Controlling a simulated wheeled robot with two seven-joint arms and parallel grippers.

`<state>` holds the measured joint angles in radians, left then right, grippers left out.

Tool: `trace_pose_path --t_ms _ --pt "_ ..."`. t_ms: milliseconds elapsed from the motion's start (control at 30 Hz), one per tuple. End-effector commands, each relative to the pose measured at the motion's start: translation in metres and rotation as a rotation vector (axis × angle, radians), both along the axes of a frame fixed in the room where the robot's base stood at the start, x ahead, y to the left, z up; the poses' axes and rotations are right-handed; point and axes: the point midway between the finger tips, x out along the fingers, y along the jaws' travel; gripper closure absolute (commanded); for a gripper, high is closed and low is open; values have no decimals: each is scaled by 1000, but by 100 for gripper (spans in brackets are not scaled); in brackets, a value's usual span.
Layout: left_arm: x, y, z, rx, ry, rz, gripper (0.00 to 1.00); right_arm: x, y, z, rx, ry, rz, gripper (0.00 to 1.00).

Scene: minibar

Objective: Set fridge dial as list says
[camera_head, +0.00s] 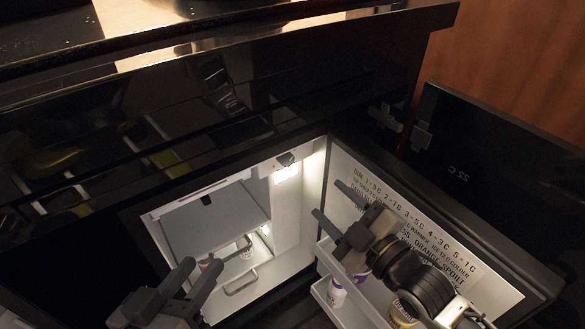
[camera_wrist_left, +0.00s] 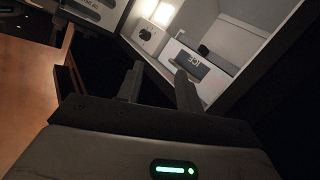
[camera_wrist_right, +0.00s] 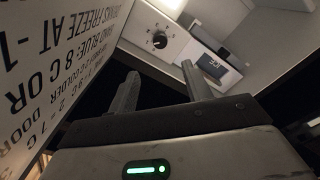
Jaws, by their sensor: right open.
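The fridge dial is a dark knob (camera_head: 287,158) on a pale housing with a lit lamp, at the top right of the open fridge. The knob also shows in the right wrist view (camera_wrist_right: 160,40) and the left wrist view (camera_wrist_left: 146,35); its setting is too small to read. The list (camera_head: 415,220) is printed on the open door's inner side; its top line reads "DIAL 1=9C 2=7C 3=5C 4=3C 5=1C". My right gripper (camera_head: 329,199) is open and empty, below and right of the knob. My left gripper (camera_head: 199,268) is open and empty at the fridge's lower front.
The door's white shelf (camera_head: 322,292) holds a white bottle (camera_head: 337,293) and a yellow jar (camera_head: 403,312). A dark panel (camera_head: 480,165) reading "22 C" stands right.

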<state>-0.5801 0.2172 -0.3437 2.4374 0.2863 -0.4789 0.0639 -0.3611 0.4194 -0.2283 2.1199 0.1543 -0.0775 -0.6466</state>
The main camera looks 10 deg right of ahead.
Motion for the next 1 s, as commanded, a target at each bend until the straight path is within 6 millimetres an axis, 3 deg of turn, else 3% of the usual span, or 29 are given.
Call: trace_pose_path --t_ms 300,500,700,1000 --pt "1 -5 2 -103 -18 -8 64 67 27 -2 4 -4 -1 51" --pt "1 -7 5 -163 -25 -16 64 100 41 -2 2 -1 0 51" --pt "0 -9 8 -198 -27 -22 64 116 48 -2 2 3 1 51" --pt "0 -9 14 -210 -38 -22 64 119 49 -1 2 3 1 51"
